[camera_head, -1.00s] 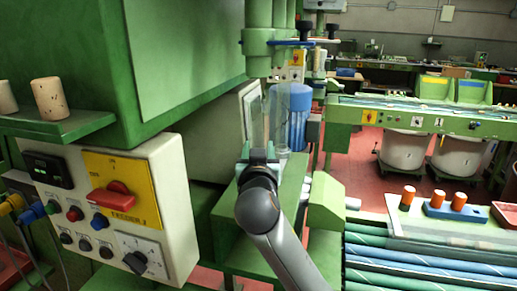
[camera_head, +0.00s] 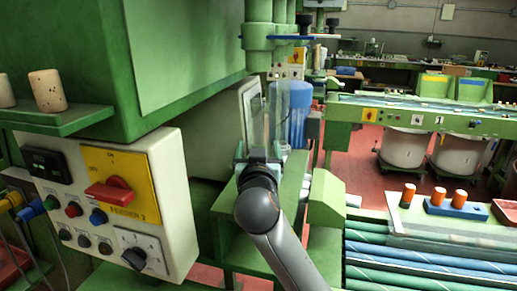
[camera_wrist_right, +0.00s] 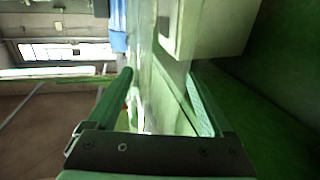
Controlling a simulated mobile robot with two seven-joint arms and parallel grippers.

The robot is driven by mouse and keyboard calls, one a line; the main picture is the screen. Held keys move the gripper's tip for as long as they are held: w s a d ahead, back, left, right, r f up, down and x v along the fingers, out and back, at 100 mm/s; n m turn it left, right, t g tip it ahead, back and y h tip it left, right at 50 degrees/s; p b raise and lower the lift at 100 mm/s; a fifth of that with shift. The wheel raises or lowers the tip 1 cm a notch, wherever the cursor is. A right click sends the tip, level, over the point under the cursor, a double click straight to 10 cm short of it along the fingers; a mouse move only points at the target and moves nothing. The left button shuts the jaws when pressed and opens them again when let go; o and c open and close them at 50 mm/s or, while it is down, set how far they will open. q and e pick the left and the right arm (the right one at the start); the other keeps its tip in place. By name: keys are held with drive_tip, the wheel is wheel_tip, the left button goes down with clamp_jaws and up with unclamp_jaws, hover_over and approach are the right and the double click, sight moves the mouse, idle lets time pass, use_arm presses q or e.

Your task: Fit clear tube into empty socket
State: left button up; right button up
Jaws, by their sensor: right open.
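The clear tube (camera_head: 261,118) stands upright in the head view, faint and see-through, below a row of green round sockets (camera_head: 258,50). Its top end is close under the sockets; I cannot tell whether it touches them. My right gripper (camera_head: 259,158) is at the tube's lower end. In the right wrist view its two green fingers (camera_wrist_right: 163,98) are apart, with a pale see-through streak between them that may be the tube. Contact between fingers and tube is not clear. My left gripper is not in view.
A white control panel (camera_head: 110,200) and the green machine body are on the left. Two corks (camera_head: 48,90) stand on a green ledge. Orange pegs (camera_head: 438,196) sit in a blue block at right.

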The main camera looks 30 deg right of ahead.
drive_tip(key=b+v, duration=0.2)
drive_tip(key=v, duration=1)
drive_tip(key=shift+s+a, duration=0.15)
drive_tip(key=shift+s, duration=0.05)
